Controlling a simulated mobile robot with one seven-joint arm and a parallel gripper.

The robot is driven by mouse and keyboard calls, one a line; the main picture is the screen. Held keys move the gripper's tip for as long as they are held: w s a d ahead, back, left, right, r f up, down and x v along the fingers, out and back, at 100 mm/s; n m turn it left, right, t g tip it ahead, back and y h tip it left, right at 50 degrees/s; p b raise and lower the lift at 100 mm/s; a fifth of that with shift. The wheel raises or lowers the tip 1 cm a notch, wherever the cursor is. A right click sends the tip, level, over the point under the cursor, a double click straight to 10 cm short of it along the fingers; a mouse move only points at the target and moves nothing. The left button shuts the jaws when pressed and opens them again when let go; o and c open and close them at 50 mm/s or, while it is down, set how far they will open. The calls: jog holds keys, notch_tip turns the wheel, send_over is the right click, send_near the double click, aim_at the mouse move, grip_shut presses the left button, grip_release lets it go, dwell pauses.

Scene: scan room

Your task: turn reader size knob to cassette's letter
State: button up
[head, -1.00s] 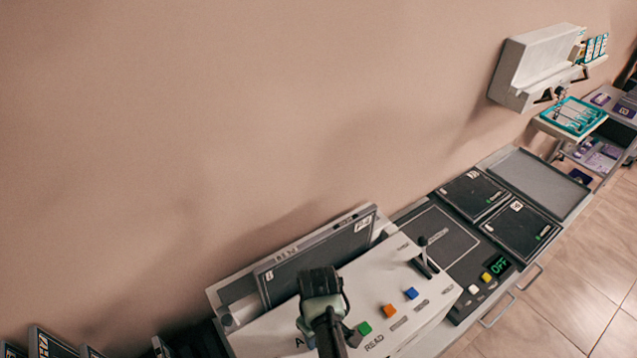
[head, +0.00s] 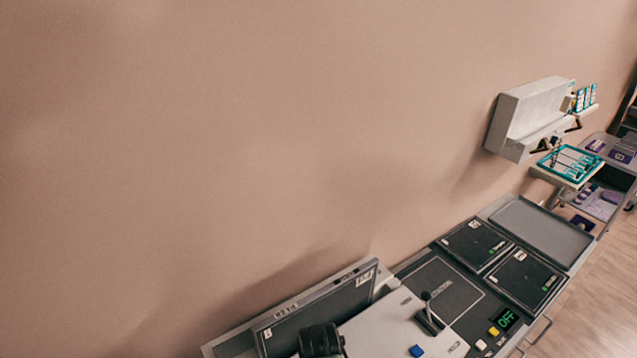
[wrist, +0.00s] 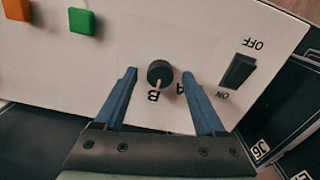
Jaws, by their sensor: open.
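The size knob (wrist: 160,71) is a small round black knob on the white reader panel (wrist: 217,24) in the wrist view. Its pale pointer is toward the upside-down letter B; the letter A is beside it, to the right. My gripper (wrist: 159,76) is open, with one blue finger on each side of the knob and apparent gaps to both. Whether the fingers reach down around it I cannot tell.
An ON/OFF rocker switch (wrist: 238,71) is right of the knob, with green (wrist: 82,21) and orange (wrist: 17,9) buttons to the left. A wall box (head: 530,115) hangs beyond.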

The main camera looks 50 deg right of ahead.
notch_tip(320, 180, up, 13)
jog(key=b, duration=0.1)
jog(key=shift+f, duration=0.15)
dwell(0.6)
